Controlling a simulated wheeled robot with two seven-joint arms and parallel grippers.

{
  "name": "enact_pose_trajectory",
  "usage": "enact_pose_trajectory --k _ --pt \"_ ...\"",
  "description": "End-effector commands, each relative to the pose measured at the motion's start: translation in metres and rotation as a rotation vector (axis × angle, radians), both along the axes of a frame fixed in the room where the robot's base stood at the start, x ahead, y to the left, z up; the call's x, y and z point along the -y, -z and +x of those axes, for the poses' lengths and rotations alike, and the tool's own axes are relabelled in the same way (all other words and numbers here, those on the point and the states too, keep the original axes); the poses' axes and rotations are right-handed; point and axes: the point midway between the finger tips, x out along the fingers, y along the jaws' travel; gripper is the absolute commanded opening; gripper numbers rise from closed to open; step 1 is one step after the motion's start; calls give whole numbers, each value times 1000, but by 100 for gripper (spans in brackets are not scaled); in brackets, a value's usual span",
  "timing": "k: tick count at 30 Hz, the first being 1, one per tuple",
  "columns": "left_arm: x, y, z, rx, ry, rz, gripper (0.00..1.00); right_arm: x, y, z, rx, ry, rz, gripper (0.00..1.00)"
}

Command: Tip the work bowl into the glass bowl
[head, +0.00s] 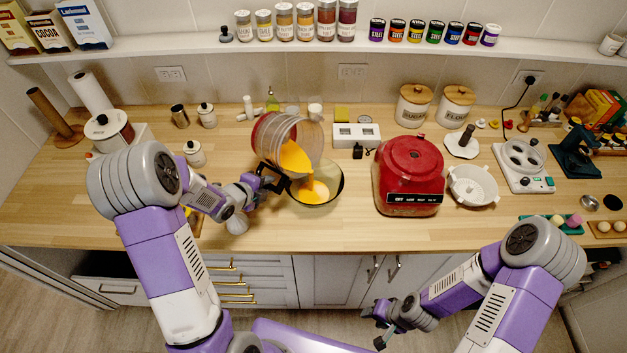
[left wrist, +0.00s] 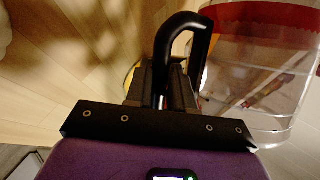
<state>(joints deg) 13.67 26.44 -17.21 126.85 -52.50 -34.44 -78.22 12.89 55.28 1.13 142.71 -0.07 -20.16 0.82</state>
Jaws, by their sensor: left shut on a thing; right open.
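The work bowl (head: 284,136) is a clear container with a red band, tipped over toward the lower right above the glass bowl. Orange-yellow contents (head: 296,157) show at its mouth and reach down into the glass bowl. The glass bowl (head: 333,194) stands on the counter with some of the same orange stuff (head: 314,190) in it. My left gripper (head: 270,180) is shut on the work bowl's black handle (left wrist: 187,22); the bowl's clear wall (left wrist: 262,75) fills the right of the left wrist view. My right gripper (head: 380,328) is open and empty, low in front of the cabinets, away from the counter.
A red appliance base (head: 409,180) stands right of the glass bowl, with a white basket-like part (head: 473,186) beyond it. A white canister (head: 194,153) stands left. The front counter strip is mostly clear.

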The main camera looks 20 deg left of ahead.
Motion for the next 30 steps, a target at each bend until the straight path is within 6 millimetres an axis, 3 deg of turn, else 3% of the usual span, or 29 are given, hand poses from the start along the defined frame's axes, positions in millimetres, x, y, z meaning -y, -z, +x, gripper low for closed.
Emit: enact_pose_trajectory --k 30 --pt "-3 0 0 -33 42 73 0 0 -1 0 0 0 0 45"
